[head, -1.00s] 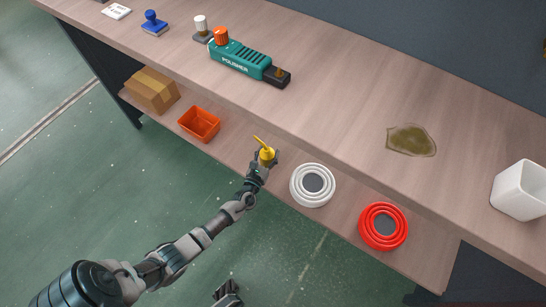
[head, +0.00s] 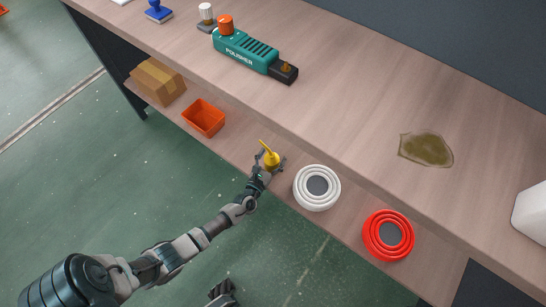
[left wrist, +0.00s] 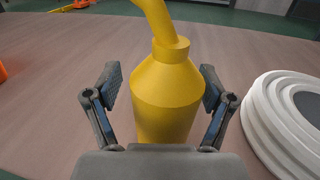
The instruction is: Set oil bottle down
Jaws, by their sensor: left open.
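The yellow oil bottle (head: 271,158) stands upright on the lower shelf (head: 240,146), with its spout pointing up and to the left in the head view. My left gripper (head: 270,166) is open around it. In the left wrist view the bottle (left wrist: 167,95) is between the two spread fingers, with a gap showing on each side. Its base is hidden behind the gripper body. My right gripper (head: 222,290) shows only in part at the bottom edge of the head view, and its jaws are too unclear to judge.
A white ringed round item (head: 306,200) sits just right of the bottle on the shelf, and a red one (head: 369,240) lies farther right. An orange bin (head: 203,118) and a cardboard box (head: 158,82) are to the left. The upper worktop holds a green polisher (head: 243,52) and an oily stain (head: 426,149).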

